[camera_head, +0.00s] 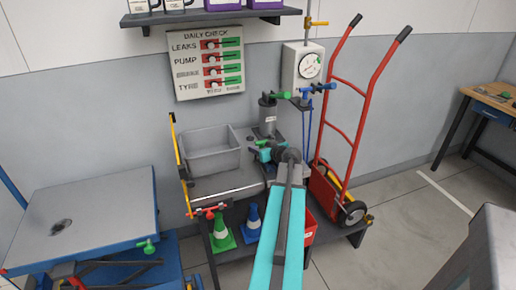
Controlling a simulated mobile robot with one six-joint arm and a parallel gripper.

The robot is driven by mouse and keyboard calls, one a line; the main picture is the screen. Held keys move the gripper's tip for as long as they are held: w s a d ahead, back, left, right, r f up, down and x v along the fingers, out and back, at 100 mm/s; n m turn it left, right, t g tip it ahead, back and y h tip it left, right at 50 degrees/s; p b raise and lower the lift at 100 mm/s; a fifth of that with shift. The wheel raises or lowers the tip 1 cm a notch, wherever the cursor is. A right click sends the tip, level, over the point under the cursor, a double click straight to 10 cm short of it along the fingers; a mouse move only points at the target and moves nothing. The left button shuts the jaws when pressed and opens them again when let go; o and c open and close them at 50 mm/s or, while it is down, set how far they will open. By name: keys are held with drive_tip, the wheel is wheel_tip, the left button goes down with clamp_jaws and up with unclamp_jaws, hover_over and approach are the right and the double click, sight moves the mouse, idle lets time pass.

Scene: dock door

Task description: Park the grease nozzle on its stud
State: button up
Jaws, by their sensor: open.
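My gripper (262,147) is at the end of my cyan arm, over the right part of the grey bench. Its jaws are open, but they are small and partly hidden by my wrist. A dark grey cylinder (268,115) stands upright just behind it. A green-handled fitting (282,95) sticks out to the right of the cylinder's top. Blue fittings (318,89) sit under the gauge box, and a thin blue line (309,122) hangs below them. I cannot tell for sure which of these small parts is the grease nozzle or its stud.
A grey bin (210,150) stands on the bench left of my gripper. A white gauge box (302,68) is on the wall. A red hand truck (336,125) stands close on the right. A blue lift table (85,215) is at the left.

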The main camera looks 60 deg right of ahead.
drive_tip(key=b+v, duration=0.1)
drive_tip(key=v, duration=0.9)
drive_tip(key=shift+s+a+r+b, duration=0.1)
drive_tip(key=shift+s+r+b, duration=0.15)
drive_tip(key=shift+b, duration=0.15)
drive_tip(key=shift+s, duration=0.1)
drive_tip(key=shift+c, duration=0.5)
